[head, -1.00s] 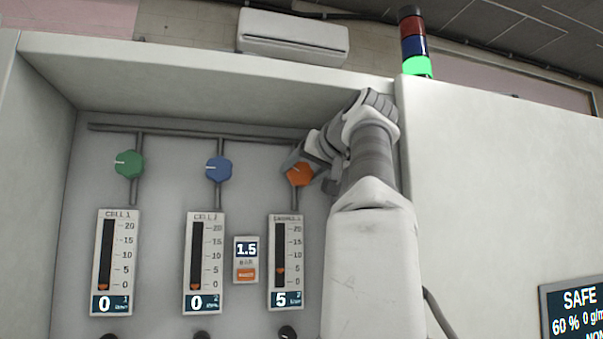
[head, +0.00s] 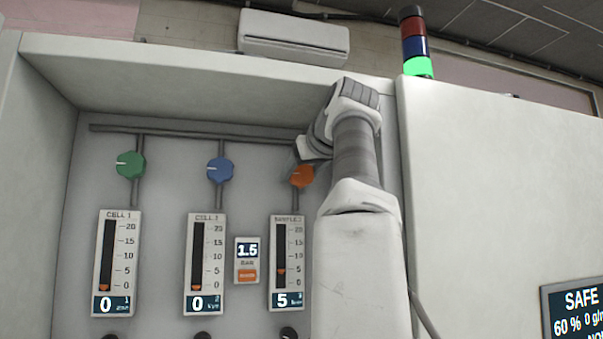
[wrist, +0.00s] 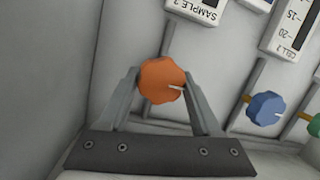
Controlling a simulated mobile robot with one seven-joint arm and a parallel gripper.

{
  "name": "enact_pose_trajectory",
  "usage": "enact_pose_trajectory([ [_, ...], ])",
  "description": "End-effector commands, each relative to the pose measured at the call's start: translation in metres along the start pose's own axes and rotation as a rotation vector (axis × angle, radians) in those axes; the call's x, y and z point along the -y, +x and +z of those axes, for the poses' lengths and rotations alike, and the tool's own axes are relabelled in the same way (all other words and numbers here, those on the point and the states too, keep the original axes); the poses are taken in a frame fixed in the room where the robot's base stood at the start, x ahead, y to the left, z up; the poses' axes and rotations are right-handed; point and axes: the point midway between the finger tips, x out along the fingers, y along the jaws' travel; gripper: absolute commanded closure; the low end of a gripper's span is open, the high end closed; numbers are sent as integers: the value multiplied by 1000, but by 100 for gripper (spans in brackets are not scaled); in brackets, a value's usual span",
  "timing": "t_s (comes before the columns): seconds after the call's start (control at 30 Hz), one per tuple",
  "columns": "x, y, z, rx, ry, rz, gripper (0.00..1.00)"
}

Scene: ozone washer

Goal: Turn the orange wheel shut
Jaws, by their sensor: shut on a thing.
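The orange wheel (head: 302,176) is at the right of a row of three wheels on the panel, partly hidden by my arm in the head view. In the wrist view the orange wheel (wrist: 162,80) sits between my gripper's two fingers (wrist: 160,88), which are shut on its sides. A white pointer mark on it points right and slightly down in that view. The gauge below the orange wheel (head: 287,262) reads 5 in the head view. My gripper's fingers are mostly hidden behind my wrist in the head view.
A blue wheel (head: 220,170) and a green wheel (head: 131,165) stand to the left, their gauges reading 0. A small display (head: 247,250) reads 1.5. A cabinet wall (head: 500,200) stands close on the right. The stack light (head: 416,67) glows green.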

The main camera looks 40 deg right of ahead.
Motion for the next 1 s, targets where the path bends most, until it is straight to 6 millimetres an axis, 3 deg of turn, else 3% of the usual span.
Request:
enact_pose_trajectory([
  [0.33,0,0,-1,-3,-5,1,90],
  [0.37,0,0,-1,-2,-5,1,32],
  [0.5,0,0,-1,-2,-4,1,7],
  [0.83,0,-1,0,0,-3,1,5],
  [1.0,0,-19,0,-2,-3,2,5],
])
